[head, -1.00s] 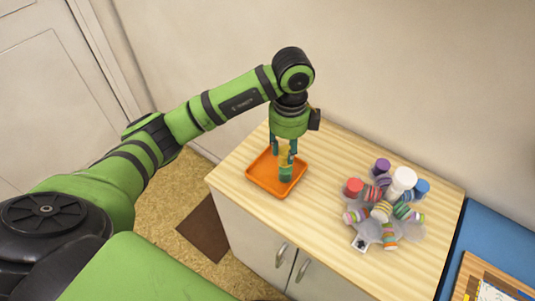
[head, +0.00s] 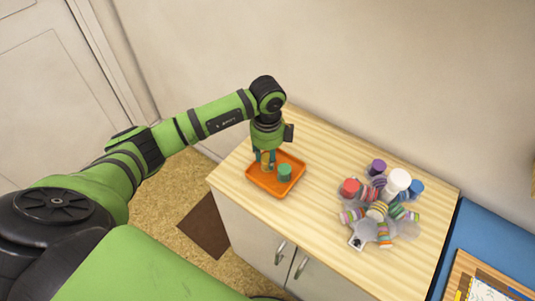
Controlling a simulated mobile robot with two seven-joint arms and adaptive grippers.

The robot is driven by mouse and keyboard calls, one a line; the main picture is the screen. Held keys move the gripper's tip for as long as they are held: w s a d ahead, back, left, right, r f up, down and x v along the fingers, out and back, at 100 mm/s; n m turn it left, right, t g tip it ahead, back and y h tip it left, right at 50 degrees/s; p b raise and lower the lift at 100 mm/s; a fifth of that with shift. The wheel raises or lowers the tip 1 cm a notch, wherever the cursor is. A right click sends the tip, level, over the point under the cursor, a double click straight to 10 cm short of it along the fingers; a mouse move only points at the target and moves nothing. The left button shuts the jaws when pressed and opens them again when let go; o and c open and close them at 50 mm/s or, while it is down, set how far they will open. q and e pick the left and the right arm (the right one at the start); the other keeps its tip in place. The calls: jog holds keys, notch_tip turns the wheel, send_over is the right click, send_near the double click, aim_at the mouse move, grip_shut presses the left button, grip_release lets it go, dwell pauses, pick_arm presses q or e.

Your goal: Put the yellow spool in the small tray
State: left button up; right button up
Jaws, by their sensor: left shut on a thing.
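The small orange tray (head: 294,186) lies on the wooden cabinet top near its left end. A teal-green spool (head: 285,173) stands in it, right of the gripper. My left gripper (head: 266,166) points down over the tray's left part. It is shut on a small yellowish thing, which looks like the yellow spool (head: 267,168); the fingers hide most of it. I cannot tell whether the spool touches the tray floor. My right gripper is out of view.
Right of the tray, a cluster of striped spools (head: 377,210) stands with a white cylinder (head: 398,181) and red (head: 350,187), purple (head: 377,167) and blue (head: 416,188) pieces. The wood between is clear. A blue surface (head: 490,240) lies far right.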

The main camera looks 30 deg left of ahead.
pick_arm(q)
jog(key=shift+f, duration=0.2)
jog(key=o, duration=0.9)
jog(key=shift+o, duration=0.2)
jog(key=shift+r, duration=0.15)
jog(key=shift+r, duration=0.25)
notch_tip(320, 180, up, 12)
jog(key=b, duration=0.2)
jog(key=shift+f, duration=0.15)
